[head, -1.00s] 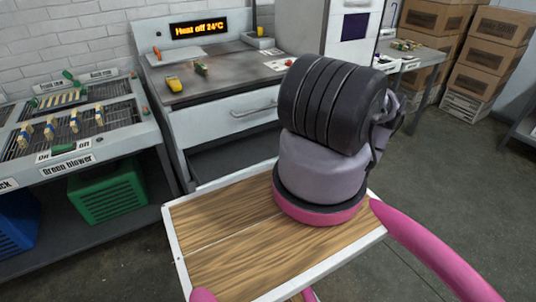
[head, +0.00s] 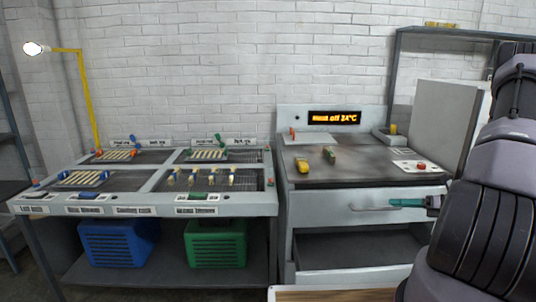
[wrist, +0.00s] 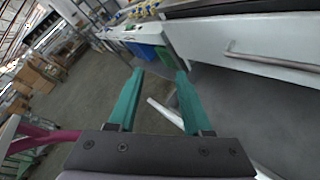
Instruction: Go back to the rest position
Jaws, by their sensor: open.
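My gripper (wrist: 157,88) shows in the wrist view as two green fingers held well apart, with nothing between them. In the head view its green fingertip (head: 406,203) is at the right, in front of the grey bench's drawer front, near the drawer handle (head: 380,208). I cannot tell whether it touches the handle. My dark and grey arm fills the right edge of the head view. The handle also shows in the wrist view (wrist: 275,58), to the right of the fingers and apart from them.
The heat bench (head: 300,222) has a lit display (head: 334,118) and a red button (head: 421,167). The blower table (head: 140,205) stands to its left, with a blue crate (head: 117,243) and a green crate (head: 215,243) below. A tall grey cabinet (head: 445,115) is at right. Open floor shows in the wrist view (wrist: 95,90).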

